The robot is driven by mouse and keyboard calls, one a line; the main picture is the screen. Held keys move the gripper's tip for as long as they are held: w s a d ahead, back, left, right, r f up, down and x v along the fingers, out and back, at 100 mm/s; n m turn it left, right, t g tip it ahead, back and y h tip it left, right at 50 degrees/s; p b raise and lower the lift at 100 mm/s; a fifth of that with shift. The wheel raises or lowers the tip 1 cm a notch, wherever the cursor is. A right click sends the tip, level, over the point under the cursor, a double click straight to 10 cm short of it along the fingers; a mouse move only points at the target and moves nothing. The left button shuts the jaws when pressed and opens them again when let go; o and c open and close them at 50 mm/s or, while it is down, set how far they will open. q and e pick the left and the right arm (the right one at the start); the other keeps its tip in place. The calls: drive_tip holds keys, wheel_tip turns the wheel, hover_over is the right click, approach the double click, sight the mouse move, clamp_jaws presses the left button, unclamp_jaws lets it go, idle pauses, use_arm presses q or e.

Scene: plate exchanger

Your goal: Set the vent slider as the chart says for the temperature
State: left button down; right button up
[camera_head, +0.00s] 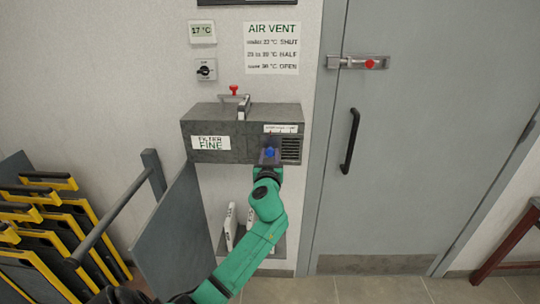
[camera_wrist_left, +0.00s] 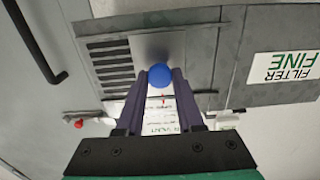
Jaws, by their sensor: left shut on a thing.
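The display (camera_head: 202,31) reads 17 °C. The AIR VENT chart (camera_head: 272,48) lists SHUT, HALF and OPEN against temperature bands; SHUT is the lowest band, its small figures blurred. The vent slats (camera_head: 291,148) are on the right of the grey box's front, below a small white scale (camera_head: 281,128). The slider's blue knob (camera_head: 269,152) is left of the bare slats; it also shows in the left wrist view (camera_wrist_left: 160,75). My left gripper (camera_head: 268,160) is shut on the knob, its fingers (camera_wrist_left: 159,82) on both sides. Several slats (camera_wrist_left: 108,65) show uncovered. My right gripper is out of view.
The grey box (camera_head: 225,118) carries a FILTER FINE label (camera_head: 211,143) and a red-topped handle (camera_head: 234,90). A rotary switch (camera_head: 206,70) is above. A door (camera_head: 420,150) with a black handle (camera_head: 350,141) stands right. Yellow-framed panels (camera_head: 60,230) stand left.

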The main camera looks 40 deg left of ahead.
sight(291, 148)
use_arm(q)
drive_tip(key=shift+f, duration=0.1)
idle(0.5)
drive_tip(key=shift+w+d+f, duration=0.1)
drive_tip(key=shift+d, duration=0.05)
drive_tip(key=w+d+b, duration=0.2)
drive_tip(key=d+b, duration=0.1)
drive_tip(key=w+d+b, duration=0.1)
drive_tip(key=b, duration=0.1)
drive_tip(key=shift+w+d+f, duration=0.15)
drive_tip(key=shift+w+d, duration=0.15)
drive_tip(key=shift+d, duration=0.1)
drive_tip(key=shift+w+d+r, duration=0.15)
drive_tip(key=shift+d+r, duration=0.05)
drive_tip(key=shift+a+r, duration=0.1)
drive_tip(key=shift+a, duration=0.05)
drive_tip(key=c, duration=0.6)
unclamp_jaws()
drive_tip(key=shift+o, duration=0.2)
drive_tip(key=shift+d, duration=0.25)
drive_tip(key=shift+a, duration=0.1)
